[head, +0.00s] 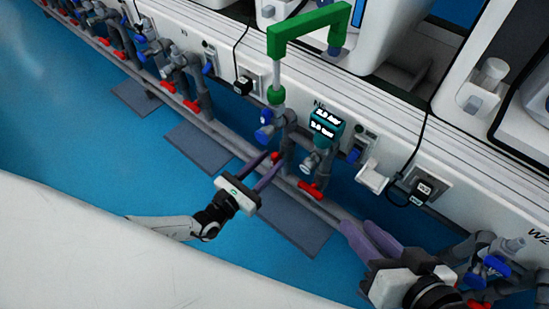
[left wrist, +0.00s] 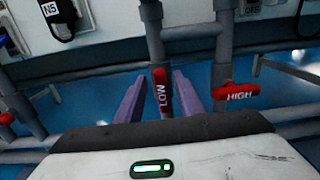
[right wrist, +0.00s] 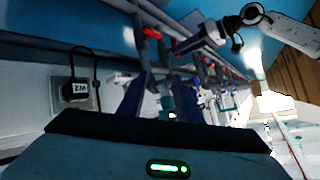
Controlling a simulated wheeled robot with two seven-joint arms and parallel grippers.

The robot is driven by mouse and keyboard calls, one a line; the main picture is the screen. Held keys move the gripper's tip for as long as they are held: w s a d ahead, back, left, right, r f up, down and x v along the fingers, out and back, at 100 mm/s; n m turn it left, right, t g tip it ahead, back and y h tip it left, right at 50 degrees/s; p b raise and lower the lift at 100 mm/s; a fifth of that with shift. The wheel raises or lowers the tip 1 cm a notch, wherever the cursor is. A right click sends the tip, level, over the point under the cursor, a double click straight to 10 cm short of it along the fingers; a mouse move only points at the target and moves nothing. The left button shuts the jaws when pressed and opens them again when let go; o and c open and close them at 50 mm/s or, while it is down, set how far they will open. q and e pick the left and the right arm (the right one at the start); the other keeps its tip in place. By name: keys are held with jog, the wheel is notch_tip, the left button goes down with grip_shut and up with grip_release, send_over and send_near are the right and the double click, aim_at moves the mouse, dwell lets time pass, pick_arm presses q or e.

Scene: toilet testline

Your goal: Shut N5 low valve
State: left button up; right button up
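The N5 low valve has a red handle marked LOW (left wrist: 161,90), upright along its grey pipe in the left wrist view. In the head view its red end (head: 275,156) shows at my left gripper's fingertips. My left gripper (head: 271,162) is open, its purple fingers (left wrist: 160,78) on either side of the handle with small gaps; contact is not clear. The red handle marked HIGH (left wrist: 236,93) lies crosswise just right; it also shows in the head view (head: 312,188). My right gripper (head: 360,228) is open and empty, right of the valves.
A teal gauge box (head: 325,127) stands above the high valve. A green bracket (head: 308,27) rises behind. A black plug marked N5 (left wrist: 56,18) hangs on the wall. More pipes with red and blue handles (head: 168,86) run along the left.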

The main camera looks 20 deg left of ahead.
pick_arm(q)
jog(key=shift+x, duration=1.5)
pick_arm(e)
jog(key=shift+a+r+y, duration=0.2)
jog(key=shift+r+y, duration=0.1)
pick_arm(q)
grip_shut()
